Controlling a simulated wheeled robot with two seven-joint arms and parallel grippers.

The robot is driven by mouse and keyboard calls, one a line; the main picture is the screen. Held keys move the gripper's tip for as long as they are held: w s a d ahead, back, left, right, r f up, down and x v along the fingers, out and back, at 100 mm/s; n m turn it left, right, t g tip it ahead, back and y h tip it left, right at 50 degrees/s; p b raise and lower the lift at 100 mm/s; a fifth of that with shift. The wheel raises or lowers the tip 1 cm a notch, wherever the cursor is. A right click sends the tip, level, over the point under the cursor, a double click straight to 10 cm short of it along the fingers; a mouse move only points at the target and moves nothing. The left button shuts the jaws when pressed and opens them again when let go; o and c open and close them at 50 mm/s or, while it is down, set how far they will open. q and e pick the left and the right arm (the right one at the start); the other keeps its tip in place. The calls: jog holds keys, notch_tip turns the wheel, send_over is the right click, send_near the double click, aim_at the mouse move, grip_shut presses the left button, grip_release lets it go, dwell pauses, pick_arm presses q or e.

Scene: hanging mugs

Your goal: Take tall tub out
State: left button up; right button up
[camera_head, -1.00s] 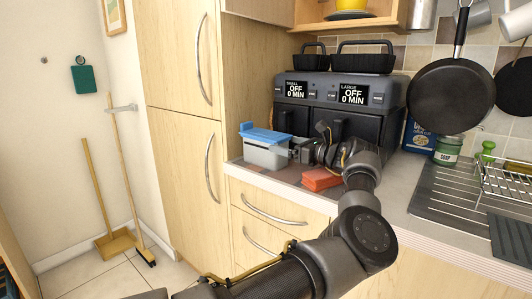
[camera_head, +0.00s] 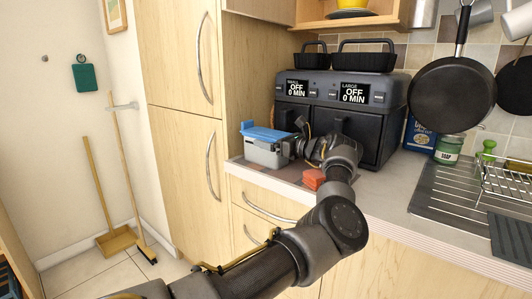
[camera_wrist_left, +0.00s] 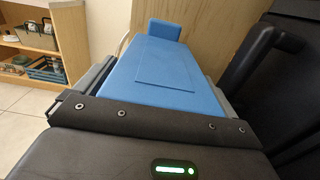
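A grey tub with a blue lid (camera_head: 265,150) stands on the counter at the left, in front of the tall cupboard side. The blue lid also fills the middle of the left wrist view (camera_wrist_left: 165,75). My left gripper (camera_head: 289,147) is at the tub's right side, close against it. In the wrist view its fingers are spread wide, with the lid between them. Whether they touch the tub's walls cannot be seen. My right gripper does not show.
A black two-drawer air fryer (camera_head: 345,115) stands just behind my left wrist. An orange-red block (camera_head: 313,178) lies on the counter, partly hidden by my arm. A green-labelled jar (camera_head: 448,149) and a dish rack (camera_head: 503,182) are at the right.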

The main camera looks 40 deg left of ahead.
pick_arm(q)
jog(key=c, duration=0.7)
jog(key=shift+c, duration=1.4)
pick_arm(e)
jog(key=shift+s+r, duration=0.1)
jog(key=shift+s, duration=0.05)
pick_arm(q)
jog(key=shift+r, duration=0.1)
jog(key=shift+r, duration=0.3)
notch_tip(320, 180, up, 8)
jog(key=shift+r+p, duration=0.25)
jog(key=shift+p, duration=0.05)
jog(key=shift+r, duration=0.35)
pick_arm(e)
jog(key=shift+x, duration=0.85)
